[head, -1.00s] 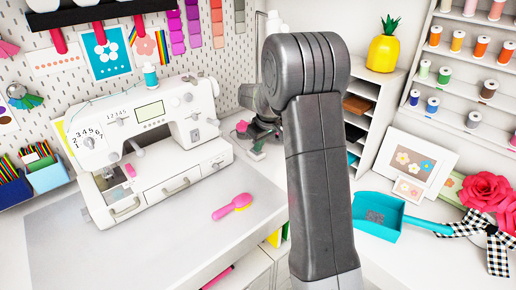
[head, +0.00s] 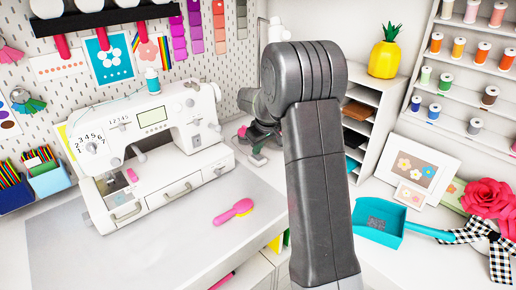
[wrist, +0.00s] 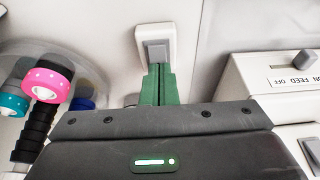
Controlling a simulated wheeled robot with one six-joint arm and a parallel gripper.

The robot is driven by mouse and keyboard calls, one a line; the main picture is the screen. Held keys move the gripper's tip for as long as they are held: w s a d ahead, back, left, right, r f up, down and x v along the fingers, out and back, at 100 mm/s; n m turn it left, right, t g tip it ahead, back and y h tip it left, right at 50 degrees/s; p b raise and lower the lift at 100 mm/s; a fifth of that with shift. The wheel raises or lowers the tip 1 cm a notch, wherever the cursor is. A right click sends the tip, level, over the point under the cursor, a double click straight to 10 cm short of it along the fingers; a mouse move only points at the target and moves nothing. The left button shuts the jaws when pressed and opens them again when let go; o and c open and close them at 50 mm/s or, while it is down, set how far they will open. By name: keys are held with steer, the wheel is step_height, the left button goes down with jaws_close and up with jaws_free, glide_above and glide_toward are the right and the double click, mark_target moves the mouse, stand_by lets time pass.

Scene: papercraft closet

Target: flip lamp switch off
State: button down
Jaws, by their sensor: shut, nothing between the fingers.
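The switch (wrist: 157,50) is a grey rocker in a white housing, straight ahead in the wrist view. In the head view a small pale box, likely the same switch (head: 259,160), lies on the desk just right of the sewing machine. My gripper (wrist: 160,68) has green fingers pressed together with nothing between them. Their tips reach the lower edge of the rocker in the wrist view; I cannot tell whether they touch it. In the head view my arm hides most of the gripper. The lamp itself is not clearly identifiable.
The white sewing machine (head: 145,145) stands close left of the switch in the head view. A labelled feed switch (wrist: 305,59) is at the right of the wrist view, and a pink tape roll (wrist: 48,82) at left. A pink brush (head: 234,211) lies on the desk.

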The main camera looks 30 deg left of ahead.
mark_target(258, 156)
steer(key=shift+d+r+p, duration=0.1)
steer(key=shift+r+p, duration=0.2)
steer(key=shift+r, duration=0.2)
steer(key=p+v, duration=0.1)
steer(key=v, duration=0.2)
steer(key=shift+r+p, duration=0.2)
steer(key=shift+p, duration=0.2)
steer(key=s+d+r+b, duration=0.1)
steer(key=d+r+b, duration=0.1)
steer(key=d+r, duration=0.3)
steer(key=v, duration=0.2)
steer(key=shift+s+r, duration=0.2)
steer(key=shift+r, duration=0.25)
steer(key=shift+a+f, duration=0.1)
steer(key=shift+a, duration=0.1)
